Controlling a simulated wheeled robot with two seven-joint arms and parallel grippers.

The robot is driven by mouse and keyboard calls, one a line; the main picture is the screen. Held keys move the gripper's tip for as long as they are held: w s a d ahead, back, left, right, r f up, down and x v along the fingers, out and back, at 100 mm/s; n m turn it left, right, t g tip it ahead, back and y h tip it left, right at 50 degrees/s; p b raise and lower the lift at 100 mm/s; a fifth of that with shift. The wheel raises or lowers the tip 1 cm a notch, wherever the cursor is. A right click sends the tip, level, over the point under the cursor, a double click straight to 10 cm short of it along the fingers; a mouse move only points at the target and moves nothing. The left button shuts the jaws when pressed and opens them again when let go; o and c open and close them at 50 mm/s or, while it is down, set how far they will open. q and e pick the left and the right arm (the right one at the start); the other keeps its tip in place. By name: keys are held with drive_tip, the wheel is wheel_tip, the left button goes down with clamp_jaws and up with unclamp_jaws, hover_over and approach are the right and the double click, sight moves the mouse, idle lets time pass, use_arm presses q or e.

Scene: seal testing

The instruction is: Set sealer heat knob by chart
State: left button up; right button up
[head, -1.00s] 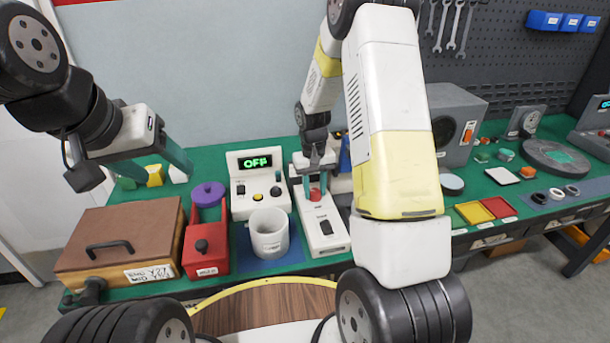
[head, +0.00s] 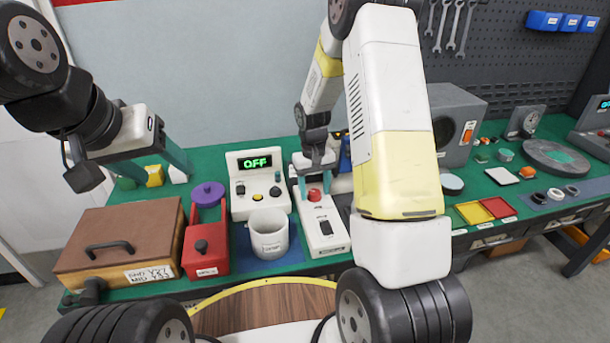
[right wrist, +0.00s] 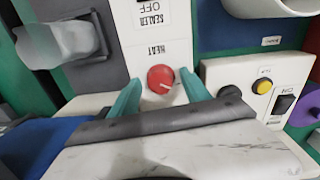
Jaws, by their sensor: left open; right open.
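The sealer (head: 321,222) is a white box with a dark rocker switch and a red heat knob (head: 314,194). In the right wrist view the red heat knob (right wrist: 160,78) sits under the words HEAT and SEALER OFF, which appear upside down, and its white pointer mark faces the lower right. My right gripper (head: 314,188) is open at the knob, and its teal fingers (right wrist: 160,95) stand on either side of it with gaps. My left gripper (head: 153,168) is open and empty above the back left of the table. I cannot make out a chart.
A white device (head: 257,185) with a green OFF display stands left of the sealer. A white mug (head: 269,236), a red box (head: 206,252) and a brown lidded box (head: 122,244) stand further left. A grey machine (head: 457,120) stands behind my right arm.

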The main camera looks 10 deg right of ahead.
wheel_tip(320, 180, up, 7)
drive_tip(key=shift+a, duration=0.15)
drive_tip(key=shift+r, duration=0.4)
drive_tip(key=shift+s+r, duration=0.1)
drive_tip(key=shift+r, duration=0.2)
wheel_tip(320, 180, up, 8)
drive_tip(key=t, duration=0.2)
hover_over(314, 192)
drive_tip(key=s, duration=0.4)
drive_tip(key=s+a+r+t+y, duration=0.1)
drive_tip(key=s+r+t, duration=0.1)
drive_tip(key=s+r, duration=0.4)
drive_tip(key=s+a+r+t+y, duration=0.1)
drive_tip(key=s+r, duration=0.5)
drive_tip(key=s, duration=0.8)
drive_tip(key=shift+s+a+r+m+t+y, duration=0.2)
drive_tip(key=shift+m+t+y, duration=0.2)
drive_tip(key=shift+t, duration=0.2)
